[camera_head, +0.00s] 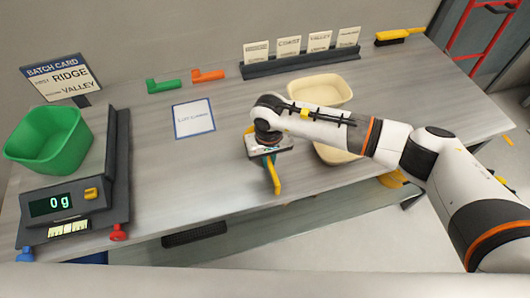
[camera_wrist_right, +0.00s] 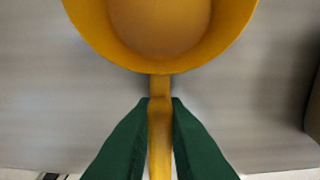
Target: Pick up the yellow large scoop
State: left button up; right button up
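The yellow large scoop shows in the right wrist view, its round bowl (camera_wrist_right: 160,35) at the top and its handle running down between the dark green fingers of my right gripper (camera_wrist_right: 160,103). Both fingers lie against the sides of the handle with no visible gap. In the head view, the yellow handle (camera_head: 275,178) sticks out toward the table's front edge below my right gripper (camera_head: 268,160). I cannot tell whether the scoop touches the table. My left gripper is out of view.
A green tub (camera_head: 48,140) stands on a scale (camera_head: 68,200) reading 0 g. Cream bowls (camera_head: 322,88) and a card rack (camera_head: 300,62) are behind my right arm. The table's left-centre front is clear.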

aim_at(269, 158)
grip_shut()
notch_tip(269, 158, up, 9)
jog(key=b, duration=0.2)
jog(key=shift+b, duration=0.35)
jog(key=shift+r, duration=0.55)
jog(key=shift+d, duration=0.1)
